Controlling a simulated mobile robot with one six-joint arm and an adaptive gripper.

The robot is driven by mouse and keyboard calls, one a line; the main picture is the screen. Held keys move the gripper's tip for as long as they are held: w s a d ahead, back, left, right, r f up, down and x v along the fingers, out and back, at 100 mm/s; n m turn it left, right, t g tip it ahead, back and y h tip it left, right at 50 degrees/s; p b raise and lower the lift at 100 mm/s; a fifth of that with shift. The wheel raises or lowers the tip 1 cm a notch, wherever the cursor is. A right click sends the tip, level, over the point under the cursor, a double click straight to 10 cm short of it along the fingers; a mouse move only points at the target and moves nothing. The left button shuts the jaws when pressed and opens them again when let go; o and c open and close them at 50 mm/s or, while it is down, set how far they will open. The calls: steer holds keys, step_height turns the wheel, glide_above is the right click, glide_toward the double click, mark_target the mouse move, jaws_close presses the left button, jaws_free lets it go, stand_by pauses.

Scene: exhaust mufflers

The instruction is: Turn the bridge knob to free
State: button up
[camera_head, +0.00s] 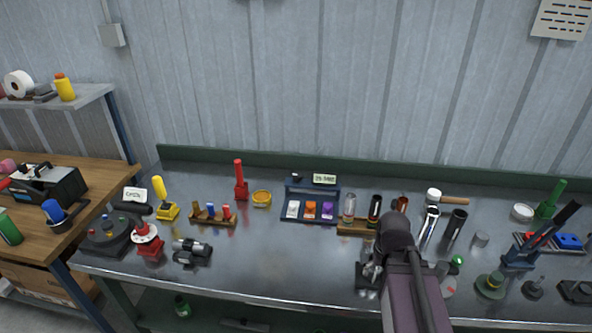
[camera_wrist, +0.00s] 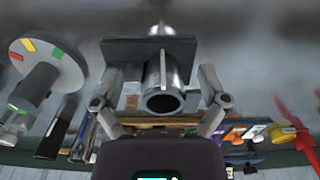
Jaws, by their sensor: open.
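A metal cylinder with a hollow end and a thin pale bar (camera_wrist: 162,72) stands in front of a dark plate (camera_wrist: 120,48) in the wrist view. No label is legible, so I cannot tell for sure whether it is the bridge knob. My gripper (camera_wrist: 159,78) is open, with one finger on each side of the cylinder; contact is not clear. In the head view my gripper (camera_head: 371,268) is over a dark fixture (camera_head: 364,281) near the bench's front edge, and my arm hides part of it.
A round dial with yellow, red and green marks (camera_wrist: 48,68) stands close on the left in the wrist view. A block rack (camera_head: 308,218) and a small wooden rack (camera_head: 352,228) stand behind. The metal bench (camera_head: 270,275) is clear left of my gripper.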

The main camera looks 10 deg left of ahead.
step_height(320, 180, up, 11)
steer(key=w+p, duration=0.3)
steer(key=p, duration=0.7)
step_height(320, 180, up, 5)
steer(key=m+p, duration=0.5)
steer(key=m, duration=0.4)
glide_above(298, 175)
steer(key=shift+w+a, duration=0.1)
steer(key=shift+w, duration=0.05)
steer(key=shift+f+b, duration=0.15)
steer(key=shift+b, duration=0.15)
step_height(298, 175, down, 14)
steer(key=b, duration=1.3)
steer(key=shift+r+b, duration=0.2)
steer(key=shift+b, duration=0.1)
